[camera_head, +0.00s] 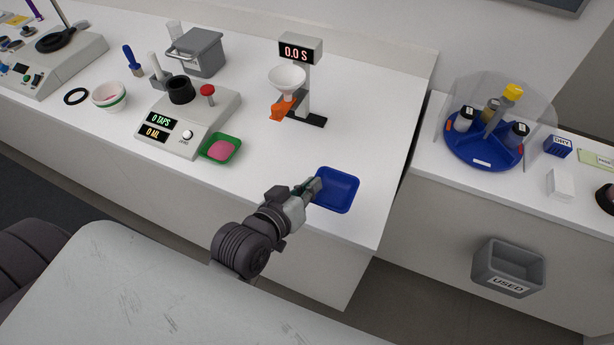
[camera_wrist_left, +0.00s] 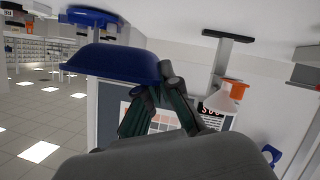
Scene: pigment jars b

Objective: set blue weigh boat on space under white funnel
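The blue weigh boat (camera_head: 338,190) is a shallow square tray near the front right of the white bench. My left gripper (camera_head: 314,186) is shut on its left rim. In the left wrist view, which is turned upside down, the boat (camera_wrist_left: 112,63) sits at the fingertips (camera_wrist_left: 160,82) and looks lifted clear of the bench. The white funnel (camera_head: 287,77) is on a stand with a "0.0 S" display, behind and left of the boat. An orange part (camera_head: 283,109) is below the funnel, above the dark base (camera_head: 310,120). The funnel also shows in the wrist view (camera_wrist_left: 217,102). My right gripper is not in view.
Left of the funnel stand are a grey scale (camera_head: 190,140) and a green weigh boat (camera_head: 236,142) with pink powder. A blue carousel (camera_head: 484,152) stands on the right bench across a gap. A grey "USED" bin (camera_head: 508,267) hangs below. Bench between boat and stand is clear.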

